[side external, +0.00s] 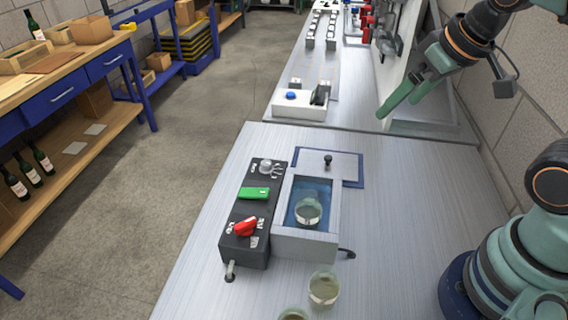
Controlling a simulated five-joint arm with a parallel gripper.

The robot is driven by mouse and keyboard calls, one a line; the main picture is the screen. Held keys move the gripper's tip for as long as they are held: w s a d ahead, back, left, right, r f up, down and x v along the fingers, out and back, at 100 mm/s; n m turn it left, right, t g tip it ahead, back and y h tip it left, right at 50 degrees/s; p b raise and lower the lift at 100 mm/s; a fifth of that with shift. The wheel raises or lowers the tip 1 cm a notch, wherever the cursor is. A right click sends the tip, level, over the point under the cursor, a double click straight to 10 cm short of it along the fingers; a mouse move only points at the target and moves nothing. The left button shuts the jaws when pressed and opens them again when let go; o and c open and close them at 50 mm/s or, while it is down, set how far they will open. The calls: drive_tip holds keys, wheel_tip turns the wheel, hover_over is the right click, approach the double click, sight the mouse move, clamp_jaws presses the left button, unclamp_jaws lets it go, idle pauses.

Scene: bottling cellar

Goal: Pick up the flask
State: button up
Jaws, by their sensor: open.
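Three small round glass vessels with greyish contents are in view; I cannot tell which one is the flask. One glass vessel (308,212) stands in the blue-lined basin of a grey metal box (305,245). A second glass vessel (323,288) stands on the metal bench in front of the box. A third glass vessel (293,315) is cut off by the bottom edge of the picture. My gripper (388,104) is open and empty. It is raised at the upper right, well apart from all three vessels, with its fingers pointing down and left.
A black control box (252,215) with a red knob and green switch adjoins the basin's left side. A blue-edged lid (340,168) with a black knob lies behind it. The metal bench (400,190) is clear to the right. A white button box (299,106) stands farther back.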

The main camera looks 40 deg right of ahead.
drive_tip(key=n+g, duration=0.6)
drive_tip(key=n, duration=0.8)
hover_over(310, 200)
wheel_tip(310, 200, down, 6)
drive_tip(key=f, duration=0.6)
drive_tip(key=shift+w+d+f, duration=0.1)
drive_tip(key=shift+w+f, duration=0.25)
drive_tip(key=shift+w+d+f, duration=0.1)
drive_tip(key=shift+d+f, duration=0.1)
drive_tip(key=shift+f, duration=1.15)
drive_tip(key=shift+d+f, duration=0.15)
drive_tip(key=shift+f, duration=1.2)
drive_tip(key=shift+c, duration=0.2)
clamp_jaws()
